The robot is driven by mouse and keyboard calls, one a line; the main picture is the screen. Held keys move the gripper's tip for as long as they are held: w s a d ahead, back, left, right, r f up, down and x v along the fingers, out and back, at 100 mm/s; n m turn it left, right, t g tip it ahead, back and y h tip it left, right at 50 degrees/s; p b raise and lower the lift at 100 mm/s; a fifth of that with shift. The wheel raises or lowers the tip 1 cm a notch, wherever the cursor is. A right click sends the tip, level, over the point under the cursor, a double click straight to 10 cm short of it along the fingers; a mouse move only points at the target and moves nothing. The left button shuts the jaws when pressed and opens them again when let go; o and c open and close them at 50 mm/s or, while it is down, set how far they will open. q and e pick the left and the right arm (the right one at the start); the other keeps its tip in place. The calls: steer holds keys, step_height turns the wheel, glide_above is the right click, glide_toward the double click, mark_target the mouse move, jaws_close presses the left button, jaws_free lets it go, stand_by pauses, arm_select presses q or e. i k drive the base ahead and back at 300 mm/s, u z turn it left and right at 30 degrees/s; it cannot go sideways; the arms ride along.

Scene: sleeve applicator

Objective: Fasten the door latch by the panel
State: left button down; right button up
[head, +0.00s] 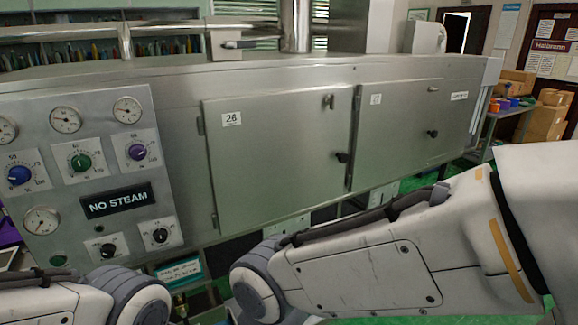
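The steel door marked 26 (270,160) is beside the control panel (95,100) and looks closed or nearly so; I cannot tell if it is fully flush. A small metal latch (328,102) is near its upper right corner, with its lever pointing down. A dark knob (342,157) is lower on the door's right edge. The second door (400,130), farther right, has a similar latch (433,89) lying about level. My arms come in at the lower left and lower right, but neither gripper is in view.
The panel carries gauges, coloured knobs and a NO STEAM sign (117,200). Pipes (300,25) run above the machine. Cardboard boxes (547,117) and a side table (508,111) stand at the far right. My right arm crosses in front of the machine's lower right part.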

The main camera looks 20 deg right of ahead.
mark_target(329, 100)
steer(key=z, duration=0.6)
steer(key=i, duration=1)
steer(key=u, duration=0.3)
